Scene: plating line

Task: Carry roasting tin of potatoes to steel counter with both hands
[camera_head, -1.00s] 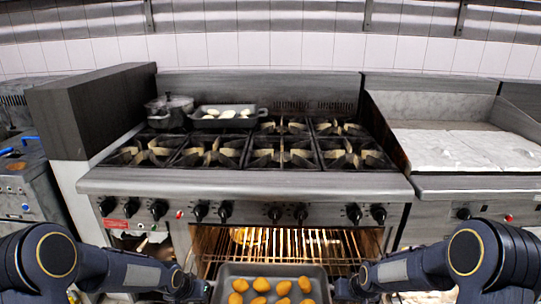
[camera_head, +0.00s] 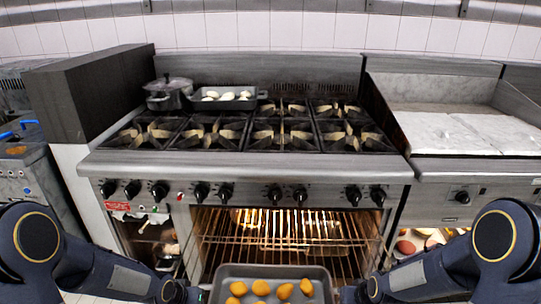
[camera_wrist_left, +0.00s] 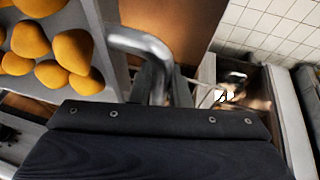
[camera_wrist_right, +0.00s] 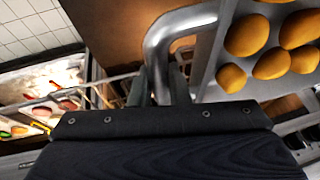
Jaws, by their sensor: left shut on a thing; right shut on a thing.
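The roasting tin (camera_head: 232,271) is dark grey and holds several golden potatoes (camera_head: 261,287). It is at the bottom middle of the head view, in front of the open, lit oven. My left gripper (camera_head: 199,294) is at the tin's left end; in the left wrist view its fingers (camera_wrist_left: 158,92) are shut on the metal loop handle (camera_wrist_left: 140,45). My right gripper (camera_head: 347,294) is at the right end; in the right wrist view its fingers (camera_wrist_right: 160,90) are shut on the other handle (camera_wrist_right: 172,25). The tin's near side is cut off. I cannot identify the steel counter for certain.
The oven (camera_head: 290,232) with wire racks is open behind the tin. On the range top stand a lidded pot (camera_head: 168,95) and a second tin (camera_head: 222,102) with pale pieces. A flat griddle-like surface (camera_head: 470,133) is at the right.

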